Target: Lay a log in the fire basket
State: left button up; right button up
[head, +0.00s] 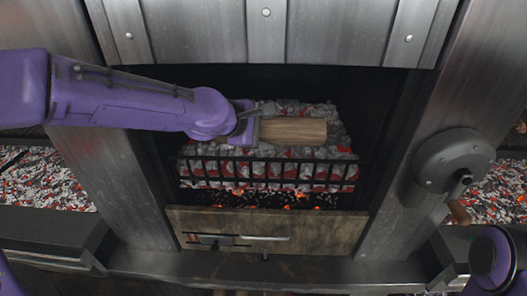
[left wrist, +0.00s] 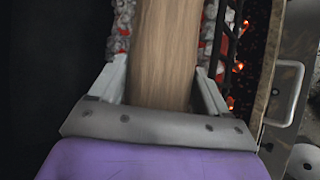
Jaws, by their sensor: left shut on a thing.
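The log (head: 295,130) is pale brown wood and lies level, pointing right, over the glowing coals in the head view. My left gripper (head: 256,128) is shut on its left end. In the left wrist view the log (left wrist: 165,50) sits between the two fingers (left wrist: 165,85) and runs away from the palm. The fire basket (head: 268,172) is a black barred grate heaped with grey and red coals. The log is above or on the coals; I cannot tell whether it touches them. Part of my right arm shows at the lower right, but its fingers do not.
A metal hood (head: 265,35) hangs above the opening. Steel posts stand on both sides, the right one with a round crank wheel (head: 453,160). A panel with a handle (head: 265,232) lies below the basket. Coal beds (head: 40,180) flank the opening.

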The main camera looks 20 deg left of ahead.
pick_arm(q)
jog(key=shift+w+a+r+b, duration=0.1)
jog(key=shift+w+a+b, duration=0.15)
jog(key=shift+b, duration=0.95)
jog(key=shift+w+a+b, duration=0.25)
jog(key=shift+w+b, duration=0.6)
jog(key=shift+b, duration=0.4)
jog(key=w+f, duration=0.1)
jog(key=w, duration=0.2)
jog(key=w+a+f+p, duration=0.1)
jog(key=w, duration=0.2)
jog(key=w+a+f, duration=0.1)
jog(key=w, duration=0.2)
jog(key=shift+a+f, duration=0.25)
jog(key=shift+f, duration=0.15)
jog(key=shift+w+a+f, duration=0.1)
jog(key=shift+w+f, duration=0.35)
jog(key=shift+f, duration=0.15)
jog(key=o, duration=1.6)
jog(key=shift+o, duration=0.5)
jog(key=shift+s, duration=0.1)
